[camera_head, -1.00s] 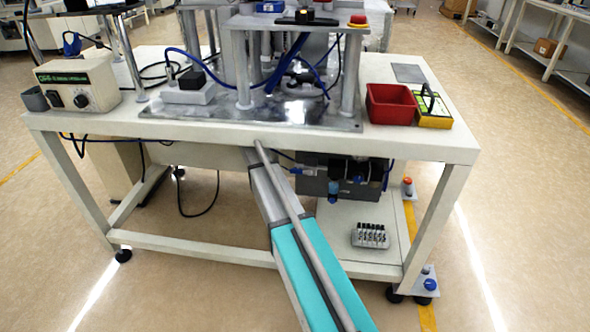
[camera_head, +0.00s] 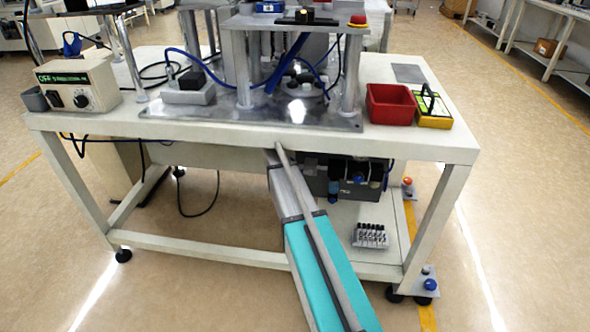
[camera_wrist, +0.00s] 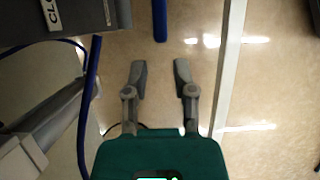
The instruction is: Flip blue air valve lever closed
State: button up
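A narrow blue bar (camera_wrist: 160,18), which looks like the valve lever, comes in from the top edge of the wrist view. My gripper (camera_wrist: 160,78) is open and empty, with its two grey fingers apart. The bar's end lies ahead of the gap between the fingertips, and nothing touches it. A dark block with a white label (camera_wrist: 51,14), partly cut off and starting "CL", is at the upper left. In the head view the dark air unit (camera_head: 345,178) sits under the table, partly behind my arm. My gripper is hidden there.
A blue hose (camera_wrist: 87,110) runs down left of my gripper, close to it. A pale frame bar (camera_wrist: 230,60) stands to its right. In the head view the tabletop (camera_head: 410,140) is above my arm, and a small valve block (camera_head: 370,236) sits on the lower shelf.

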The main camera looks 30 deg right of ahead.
jog(key=s+d, duration=0.2)
jog(key=d, duration=0.1)
jog(key=shift+s+d, duration=0.25)
jog(key=shift+f+b, duration=0.5)
jog(key=shift+b+x, duration=0.85)
jog(key=shift+x, duration=0.15)
jog(key=shift+d, duration=0.1)
grip_shut()
